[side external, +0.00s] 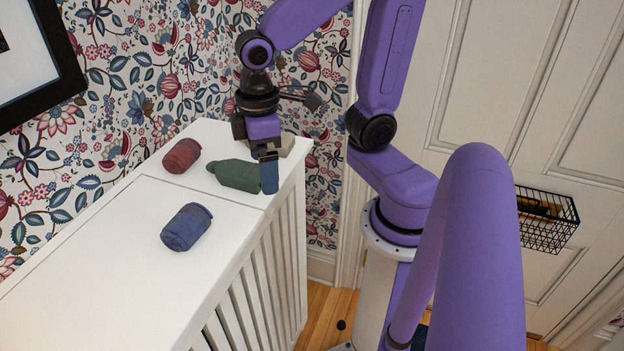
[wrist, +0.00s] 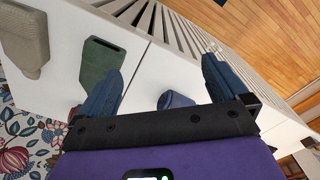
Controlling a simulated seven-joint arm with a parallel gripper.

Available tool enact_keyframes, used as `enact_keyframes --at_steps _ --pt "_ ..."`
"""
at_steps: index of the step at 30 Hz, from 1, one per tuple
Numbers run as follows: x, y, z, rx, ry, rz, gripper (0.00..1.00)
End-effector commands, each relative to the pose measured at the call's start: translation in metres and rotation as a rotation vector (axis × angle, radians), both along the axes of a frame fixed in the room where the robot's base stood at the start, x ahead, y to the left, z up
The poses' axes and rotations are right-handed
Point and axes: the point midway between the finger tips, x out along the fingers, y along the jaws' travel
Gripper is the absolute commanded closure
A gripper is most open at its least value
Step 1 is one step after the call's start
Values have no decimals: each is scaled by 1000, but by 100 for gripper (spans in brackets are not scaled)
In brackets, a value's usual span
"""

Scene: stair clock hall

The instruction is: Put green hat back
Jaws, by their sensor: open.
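The green hat (side external: 236,175), a rolled dark green bundle, lies on the white cabinet top (side external: 120,235) near its slatted front edge. My gripper (side external: 268,180) points down at the green hat's right end in the side view, partly covering that end. In the wrist view the green hat (wrist: 98,62) is beyond the left blue finger and not between the fingers. My gripper (wrist: 162,82) is open, with nothing between its fingers. I cannot tell whether a finger touches the hat.
A red bundle (side external: 182,155) lies behind, near the wallpapered wall. A blue bundle (side external: 187,227) lies nearer the camera. A beige object (wrist: 26,36) is partly hidden behind my gripper in the side view. A black wire basket (side external: 546,220) hangs on the door. The cabinet top's left part is clear.

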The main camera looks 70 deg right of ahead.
Motion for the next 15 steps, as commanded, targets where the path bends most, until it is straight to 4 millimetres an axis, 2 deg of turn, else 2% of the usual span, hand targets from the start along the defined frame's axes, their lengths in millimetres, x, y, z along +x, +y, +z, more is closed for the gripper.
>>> enact_keyframes --at_steps 3,9,15 --pt "-29 4 -4 2 -2 129 0" --pt "-71 5 -11 7 -7 311 0" --pt "-92 3 -15 8 -8 406 0"
